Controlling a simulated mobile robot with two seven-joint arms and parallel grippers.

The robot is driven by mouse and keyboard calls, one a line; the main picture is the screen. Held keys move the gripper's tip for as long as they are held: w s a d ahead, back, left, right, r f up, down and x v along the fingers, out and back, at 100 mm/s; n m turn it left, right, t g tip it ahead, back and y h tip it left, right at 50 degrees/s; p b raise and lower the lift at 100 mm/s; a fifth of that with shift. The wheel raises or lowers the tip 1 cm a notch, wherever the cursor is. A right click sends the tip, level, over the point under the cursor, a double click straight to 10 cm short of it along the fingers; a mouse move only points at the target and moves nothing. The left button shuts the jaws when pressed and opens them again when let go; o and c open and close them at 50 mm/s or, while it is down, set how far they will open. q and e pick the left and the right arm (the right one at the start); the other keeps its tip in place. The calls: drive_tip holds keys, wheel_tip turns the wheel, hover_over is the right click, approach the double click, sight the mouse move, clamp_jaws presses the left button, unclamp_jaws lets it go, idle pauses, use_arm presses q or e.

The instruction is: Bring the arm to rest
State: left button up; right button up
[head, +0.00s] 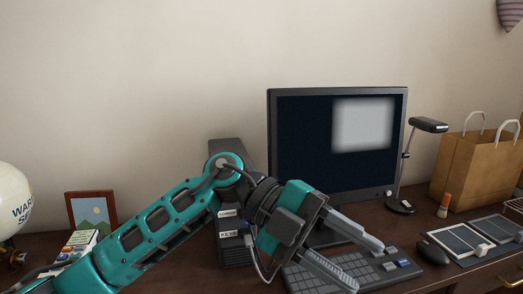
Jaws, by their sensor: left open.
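My left arm comes in from the lower left, teal and dark grey, bent at a raised joint near the middle of the head view. My left gripper (358,268) is open, with its two grey fingers apart and nothing between them that it holds. It points right and down over the keyboard (350,268) on the desk. I cannot tell how far above the keys the fingertips are. My right gripper does not show.
A monitor (300,150) stands behind the gripper. A dark mouse (432,252), a desk lamp (428,125), a paper bag (465,170) and a panel with switches (470,240) are to the right. A picture frame (72,209) and a white globe (12,200) stand at left.

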use_arm(q)
drive_tip(key=w+a+r+n+t+h+p, duration=0.2)
drive_tip(key=w+r+n+t+h, duration=0.15)
drive_tip(key=n+t+h, duration=0.6)
drive_tip(key=w+a+f+n+t+y+p, duration=0.1)
drive_tip(key=w+a+f+n+t+y, duration=0.25)
drive_tip(key=a+f+n+t, duration=0.4)
drive_tip(key=w+a+f+n+t+y, duration=0.3)
drive_tip(key=a+f+n+t+y, duration=0.1)
drive_tip(key=n+t, duration=0.55)
drive_tip(key=s+a+f+n+g+y+p, duration=0.1)
drive_tip(key=s+a+f+n+g+y, duration=0.3)
drive_tip(key=f, duration=0.8)
drive_tip(key=s+a+f+n+g+y+p, duration=0.1)
drive_tip(key=s+a+f+n+g+y, duration=0.2)
drive_tip(key=s+a+f+y, duration=0.5)
drive_tip(key=s+a+f+n, duration=0.1)
drive_tip(key=s+a+f, duration=0.1)
drive_tip(key=f, duration=0.3)
drive_tip(key=shift+s+a+g, duration=0.3)
drive_tip(key=shift+s+g, duration=0.05)
drive_tip(key=shift+s, duration=0.4)
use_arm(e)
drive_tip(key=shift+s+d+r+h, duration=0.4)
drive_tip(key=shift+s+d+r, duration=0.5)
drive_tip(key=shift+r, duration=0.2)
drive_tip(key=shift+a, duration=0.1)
use_arm(q)
drive_tip(key=shift+w+d+r, duration=0.1)
drive_tip(key=shift+r, duration=0.05)
